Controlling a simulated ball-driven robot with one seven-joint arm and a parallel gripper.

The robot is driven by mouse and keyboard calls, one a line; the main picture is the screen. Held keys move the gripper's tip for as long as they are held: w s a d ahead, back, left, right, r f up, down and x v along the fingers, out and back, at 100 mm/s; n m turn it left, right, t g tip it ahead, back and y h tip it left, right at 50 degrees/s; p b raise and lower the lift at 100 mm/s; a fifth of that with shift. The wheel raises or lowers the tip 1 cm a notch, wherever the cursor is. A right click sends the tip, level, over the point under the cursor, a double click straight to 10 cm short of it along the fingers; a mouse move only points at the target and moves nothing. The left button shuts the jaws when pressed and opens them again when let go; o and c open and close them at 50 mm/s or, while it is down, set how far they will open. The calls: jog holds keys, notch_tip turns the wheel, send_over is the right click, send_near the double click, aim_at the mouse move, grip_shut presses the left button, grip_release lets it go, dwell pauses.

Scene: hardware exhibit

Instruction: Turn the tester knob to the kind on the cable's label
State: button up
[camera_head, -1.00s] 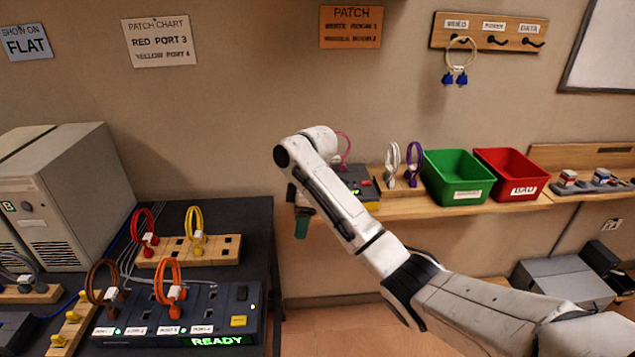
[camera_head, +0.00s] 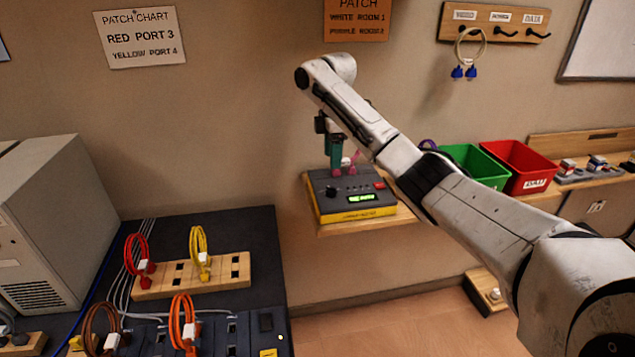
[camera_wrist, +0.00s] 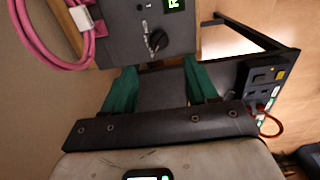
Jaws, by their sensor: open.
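The tester (camera_head: 352,190) is a dark grey box with a yellow front edge on the wall shelf. Its dark round knob (camera_head: 332,191) is at its left, beside a lit green display whose text I cannot read surely. In the wrist view the knob (camera_wrist: 157,40) is ahead of my fingers, apart from them. A pink cable (camera_wrist: 45,50) with a white label (camera_wrist: 81,18) is at upper left there; the label's words are not readable. In the head view its pink ends (camera_head: 352,163) show partly behind my gripper (camera_head: 336,170). My gripper's green fingers are open and empty.
Green (camera_head: 473,160) and red (camera_head: 518,165) bins stand right of the tester, partly behind my arm. A dark table (camera_head: 250,225) with red and yellow cables on a wooden rack (camera_head: 225,271) is at left. Open floor lies between table and shelf.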

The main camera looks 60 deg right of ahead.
jog(key=b, duration=0.3)
send_over(331, 191)
jog(key=f, duration=0.5)
jog(key=shift+w+d+f, duration=0.15)
jog(key=shift+d+f, duration=0.05)
jog(key=shift+f, duration=0.1)
jog(key=shift+f+p, duration=0.3)
jog(key=shift+f, duration=2.2)
jog(key=c, duration=1.1)
